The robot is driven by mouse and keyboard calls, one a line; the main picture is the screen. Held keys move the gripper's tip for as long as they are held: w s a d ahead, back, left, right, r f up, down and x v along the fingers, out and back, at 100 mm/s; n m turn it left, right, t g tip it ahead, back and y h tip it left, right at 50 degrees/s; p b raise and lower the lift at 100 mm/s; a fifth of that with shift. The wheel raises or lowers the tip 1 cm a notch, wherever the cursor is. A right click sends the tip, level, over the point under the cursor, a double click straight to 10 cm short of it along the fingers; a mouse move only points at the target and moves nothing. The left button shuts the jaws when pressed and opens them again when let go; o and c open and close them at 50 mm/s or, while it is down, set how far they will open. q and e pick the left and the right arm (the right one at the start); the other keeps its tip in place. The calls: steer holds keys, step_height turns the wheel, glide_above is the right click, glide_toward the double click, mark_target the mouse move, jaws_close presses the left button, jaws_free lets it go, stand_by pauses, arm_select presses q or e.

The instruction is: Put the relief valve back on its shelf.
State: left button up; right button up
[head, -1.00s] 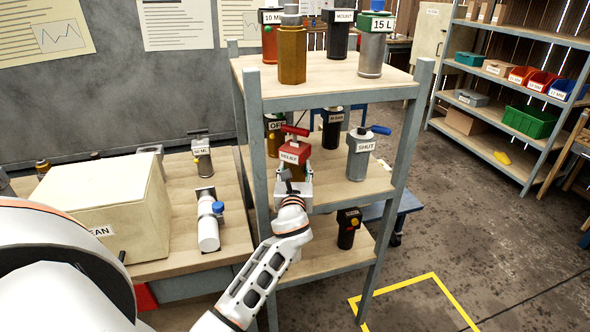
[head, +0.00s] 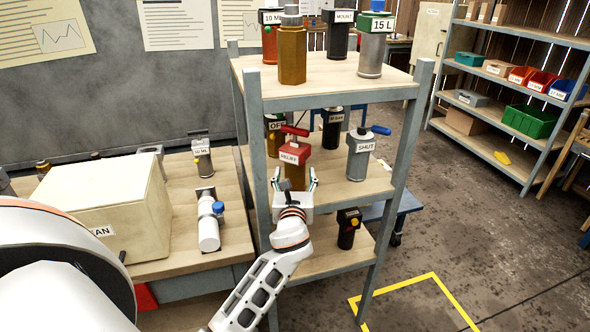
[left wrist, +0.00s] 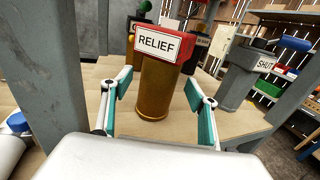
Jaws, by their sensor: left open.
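The relief valve (head: 294,165) has a brass body and a red top labelled RELIEF, with a red lever handle. It stands upright on the middle shelf (head: 349,192), near its front left post. In the left wrist view the relief valve (left wrist: 157,84) stands on the wood ahead of the gripper. My left gripper (head: 294,183) is open just in front of it. In the left wrist view its fingers (left wrist: 160,92) are spread, one to each side of the valve, with a gap on both sides. My right gripper is not in view.
On the same shelf stand the SHUT valve (head: 358,157) to the right and other valves behind. The top shelf above holds several more, such as the 15 L one (head: 373,45). The front left shelf post (head: 256,150) is close to my gripper. A lower shelf holds a black valve (head: 348,228).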

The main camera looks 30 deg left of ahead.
arm_select(q)
steer(key=v, duration=0.8)
steer(key=s+d+f+n+g+h, duration=0.1)
steer(key=s+d+f+n+h, duration=0.1)
steer(key=s+d+f+n, duration=0.3)
steer(key=s+d+f+n+h, duration=0.1)
steer(key=f+n+h, duration=0.15)
steer(key=f, duration=0.55)
steer(key=s+d+f+n+g+h, duration=0.1)
steer(key=s+d+f+n+h, duration=0.15)
steer(key=f, duration=0.35)
steer(key=s+d+f+n+g+h, duration=0.1)
steer(key=s+d+f+n+h, duration=0.1)
steer(key=s+d+f+n, duration=0.2)
steer(key=s+d+f+n+g+h, duration=0.1)
steer(key=s+d+f+n+h, duration=0.2)
steer(key=s+f+n, duration=0.3)
steer(key=s+d+n, duration=0.1)
steer(key=s+n, duration=0.3)
steer(key=n, duration=0.1)
steer(key=shift+s+n+g, duration=0.3)
steer(key=shift+s, duration=0.1)
steer(key=shift+f, duration=0.1)
